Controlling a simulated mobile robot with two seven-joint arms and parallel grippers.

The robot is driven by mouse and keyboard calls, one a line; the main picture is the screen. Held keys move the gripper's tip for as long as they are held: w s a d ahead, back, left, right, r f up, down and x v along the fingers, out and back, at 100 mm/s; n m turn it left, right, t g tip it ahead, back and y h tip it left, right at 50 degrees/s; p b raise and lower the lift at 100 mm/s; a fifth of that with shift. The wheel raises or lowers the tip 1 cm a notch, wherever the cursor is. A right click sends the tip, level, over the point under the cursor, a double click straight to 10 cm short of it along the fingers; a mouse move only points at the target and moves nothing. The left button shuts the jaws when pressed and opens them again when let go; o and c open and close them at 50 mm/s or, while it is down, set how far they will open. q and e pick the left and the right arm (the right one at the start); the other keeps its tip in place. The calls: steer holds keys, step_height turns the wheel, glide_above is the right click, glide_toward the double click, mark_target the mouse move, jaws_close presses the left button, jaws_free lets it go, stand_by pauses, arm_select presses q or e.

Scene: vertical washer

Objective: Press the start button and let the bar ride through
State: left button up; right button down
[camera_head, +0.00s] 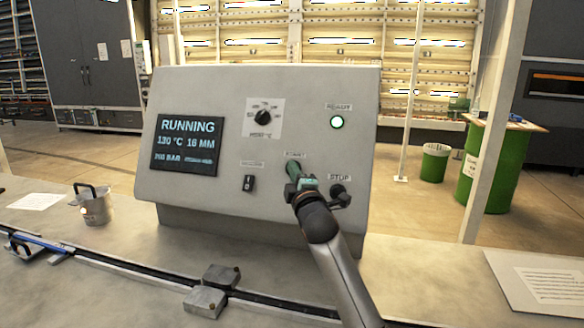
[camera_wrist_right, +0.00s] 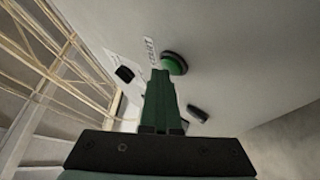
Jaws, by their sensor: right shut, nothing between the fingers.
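The grey control panel (camera_head: 215,85) stands on the bench, and its screen (camera_head: 186,144) reads RUNNING. My right gripper (camera_head: 292,168) is shut and empty, its tip at the START label and covering the button in the head view. In the right wrist view the green start button (camera_wrist_right: 174,63) shows just beyond the shut fingertips (camera_wrist_right: 160,74); I cannot tell whether they touch. A blue strip (camera_head: 42,243) lies at the left of the dark rail (camera_head: 130,268); I cannot tell whether it is the bar. My left gripper is not in view.
The dark STOP button (camera_head: 338,191) sits right of my gripper. A READY lamp (camera_head: 337,122) glows, with a dial (camera_head: 264,117) and a switch (camera_head: 249,183) left of it. Two metal blocks (camera_head: 205,301) flank the rail. A metal mug (camera_head: 95,206) and papers (camera_head: 36,201) lie left.

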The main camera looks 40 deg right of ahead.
steer(key=shift+s+a+r+p, duration=0.25)
steer(key=shift+s+a+p, duration=0.1)
steer(key=shift+s+a, duration=0.1)
